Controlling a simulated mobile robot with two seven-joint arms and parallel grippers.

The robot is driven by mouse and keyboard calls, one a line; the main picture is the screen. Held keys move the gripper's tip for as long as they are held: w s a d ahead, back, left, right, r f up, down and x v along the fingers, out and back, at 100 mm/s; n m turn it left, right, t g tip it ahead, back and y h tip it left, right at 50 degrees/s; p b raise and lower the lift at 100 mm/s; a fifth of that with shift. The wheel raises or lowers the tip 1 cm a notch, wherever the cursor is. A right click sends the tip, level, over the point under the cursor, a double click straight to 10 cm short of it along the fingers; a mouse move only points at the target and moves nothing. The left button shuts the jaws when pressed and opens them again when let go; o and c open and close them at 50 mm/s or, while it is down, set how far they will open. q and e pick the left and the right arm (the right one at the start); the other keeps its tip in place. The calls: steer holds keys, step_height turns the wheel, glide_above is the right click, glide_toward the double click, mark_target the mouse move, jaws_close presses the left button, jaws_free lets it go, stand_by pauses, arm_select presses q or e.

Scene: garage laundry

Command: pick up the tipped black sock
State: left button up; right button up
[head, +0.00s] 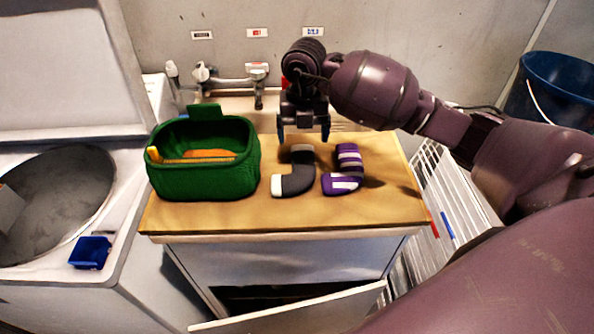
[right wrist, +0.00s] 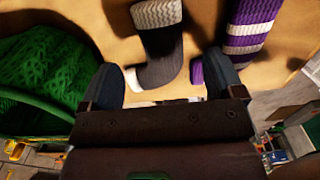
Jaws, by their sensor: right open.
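The tipped black sock (head: 299,175) lies on the wooden counter top, dark grey with a white toe and a white cuff. In the right wrist view the sock (right wrist: 163,55) shows between and beyond the fingers. My right gripper (head: 304,138) is open and empty, above the counter at the sock's far end. Its two fingers also show in the right wrist view (right wrist: 163,82), spread to either side of the sock's lower part. I cannot tell the exact height gap. My left gripper is not in view.
A purple striped sock (head: 345,170) lies just right of the black sock. A green basket (head: 205,180) stands to the left. The counter (head: 240,218) is bare along its front. A tap (head: 258,85) stands behind, and a white wire rack (head: 455,200) is at right.

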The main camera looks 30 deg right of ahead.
mark_target(303, 156)
steer(key=shift+f, duration=1)
steer(key=shift+s+f, duration=0.1)
steer(key=shift+f, duration=0.3)
steer(key=shift+s+f, duration=0.1)
steer(key=shift+f, duration=1.85)
steer(key=c, duration=1)
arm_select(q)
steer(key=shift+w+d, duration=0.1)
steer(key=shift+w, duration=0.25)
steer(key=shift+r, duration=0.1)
arm_select(e)
steer(key=shift+r, duration=0.15)
